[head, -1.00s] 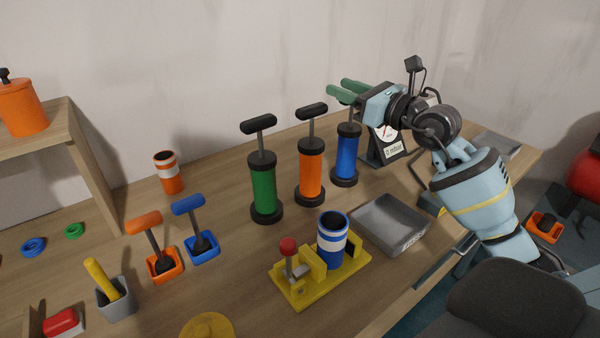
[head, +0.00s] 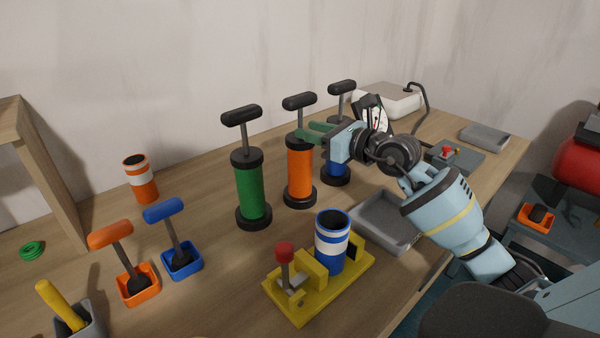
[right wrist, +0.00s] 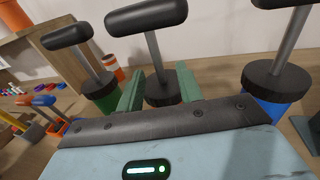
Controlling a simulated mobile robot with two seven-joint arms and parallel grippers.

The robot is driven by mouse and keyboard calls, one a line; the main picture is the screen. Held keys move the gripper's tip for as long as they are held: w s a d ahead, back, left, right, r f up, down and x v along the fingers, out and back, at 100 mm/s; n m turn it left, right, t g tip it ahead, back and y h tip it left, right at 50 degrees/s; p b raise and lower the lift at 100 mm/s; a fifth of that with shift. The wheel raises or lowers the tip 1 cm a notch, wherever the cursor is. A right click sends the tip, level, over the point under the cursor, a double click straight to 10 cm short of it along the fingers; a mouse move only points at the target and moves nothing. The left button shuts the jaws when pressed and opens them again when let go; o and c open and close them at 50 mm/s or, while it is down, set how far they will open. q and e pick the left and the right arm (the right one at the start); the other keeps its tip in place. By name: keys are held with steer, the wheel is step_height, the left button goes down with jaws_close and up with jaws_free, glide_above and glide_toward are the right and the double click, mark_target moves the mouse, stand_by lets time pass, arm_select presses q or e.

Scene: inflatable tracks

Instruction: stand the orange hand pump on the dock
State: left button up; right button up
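The orange hand pump (head: 299,170) stands upright on the wooden table, between a green pump (head: 250,190) and a blue pump (head: 336,166). It has a black base, collar and T-handle. My right gripper (head: 316,131) is open, its green fingers level with the orange pump's black collar. In the right wrist view that collar (right wrist: 163,90) shows between the two spread fingers (right wrist: 160,88); I cannot tell whether they touch it. The wrist hides part of the blue pump in the head view. I cannot tell which thing is the dock. My left gripper is not in view.
A grey tray (head: 368,228) and a yellow fixture (head: 312,300) with a blue-white cup (head: 332,240) stand in front of the pumps. Behind my right arm are a box with a red button (head: 452,160), a white device (head: 385,97) and another tray (head: 486,137).

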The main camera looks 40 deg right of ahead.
steer(key=shift+r+p+x, duration=0.15)
steer(key=shift+p+x, duration=0.05)
steer(key=shift+x, duration=0.9)
steer(key=shift+r+p+x, duration=0.15)
steer(key=shift+p+x, duration=0.05)
steer(key=shift+x, duration=0.9)
steer(key=shift+w+a+f, duration=0.1)
steer(key=shift+w+a, duration=0.1)
steer(key=shift+w, duration=0.3)
steer(key=shift+c, duration=0.2)
jaws_close()
